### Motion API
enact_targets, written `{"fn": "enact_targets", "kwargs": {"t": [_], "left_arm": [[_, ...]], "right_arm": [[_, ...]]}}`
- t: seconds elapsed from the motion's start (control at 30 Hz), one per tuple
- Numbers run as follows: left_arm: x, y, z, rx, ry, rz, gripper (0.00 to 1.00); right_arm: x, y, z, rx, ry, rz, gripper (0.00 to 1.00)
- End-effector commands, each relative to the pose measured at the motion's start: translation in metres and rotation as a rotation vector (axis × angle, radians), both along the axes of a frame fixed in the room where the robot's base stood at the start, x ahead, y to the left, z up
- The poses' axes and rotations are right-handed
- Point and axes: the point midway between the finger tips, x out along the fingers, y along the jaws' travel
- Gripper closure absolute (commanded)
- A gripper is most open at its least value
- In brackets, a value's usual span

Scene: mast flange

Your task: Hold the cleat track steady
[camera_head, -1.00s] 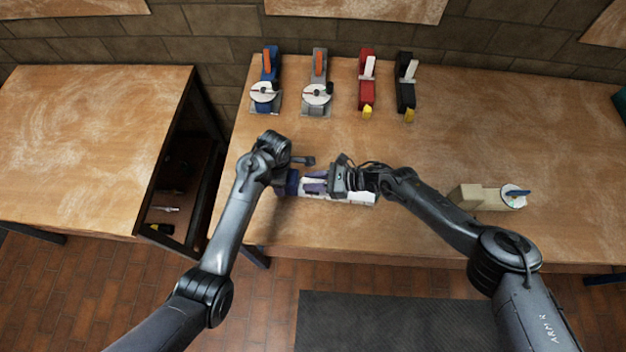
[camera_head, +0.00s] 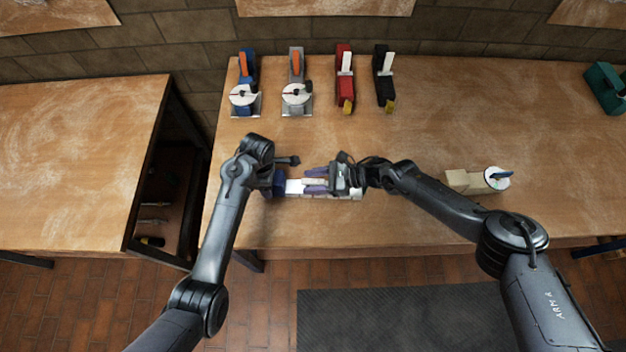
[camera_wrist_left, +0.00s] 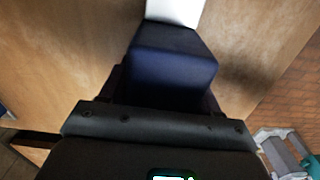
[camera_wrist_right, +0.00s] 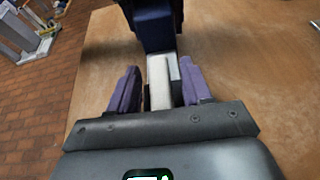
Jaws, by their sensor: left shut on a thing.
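The cleat track appears as a narrow white bar (camera_head: 293,187) with a dark blue block (camera_head: 279,183) at its left end, lying near the table's front. My left gripper (camera_wrist_left: 168,85) is shut on the blue block; its fingers are mostly hidden in the left wrist view, where the white bar (camera_wrist_left: 175,10) runs on beyond. My right gripper (camera_head: 316,181) has purple fingers, over the bar's right part. In the right wrist view its fingers (camera_wrist_right: 160,88) are apart, one on each side of a white and grey piece (camera_wrist_right: 160,75), with a gap visible on the left.
A blue (camera_head: 247,68) and a grey (camera_head: 296,68) tool with discs, and a red (camera_head: 345,75) and a black (camera_head: 384,75) tool, stand at the table's back. A tan block (camera_head: 464,180) with a disc lies right. Table between is clear.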

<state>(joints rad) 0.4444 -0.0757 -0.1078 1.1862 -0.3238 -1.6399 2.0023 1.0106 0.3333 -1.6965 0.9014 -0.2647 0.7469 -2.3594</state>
Motion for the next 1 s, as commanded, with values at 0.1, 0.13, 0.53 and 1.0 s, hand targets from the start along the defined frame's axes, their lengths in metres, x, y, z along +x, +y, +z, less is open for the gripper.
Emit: {"fn": "enact_targets", "kwargs": {"t": [0.1,0.13,0.53,1.0], "left_arm": [[0.0,0.0,0.0,0.0,0.0,-0.001,0.84],[0.0,0.0,0.0,0.0,0.0,-0.001,0.84],[0.0,-0.001,0.0,-0.001,0.0,-0.002,0.84],[0.0,-0.001,0.0,-0.001,-0.001,-0.002,0.84]], "right_arm": [[0.0,0.0,0.0,0.0,0.0,0.0,0.51],[0.0,-0.001,0.0,0.0,0.0,0.0,0.51],[0.0,-0.047,0.019,-0.001,-0.001,-0.002,0.51],[-0.002,-0.106,0.044,0.0,-0.001,-0.001,0.51]]}}
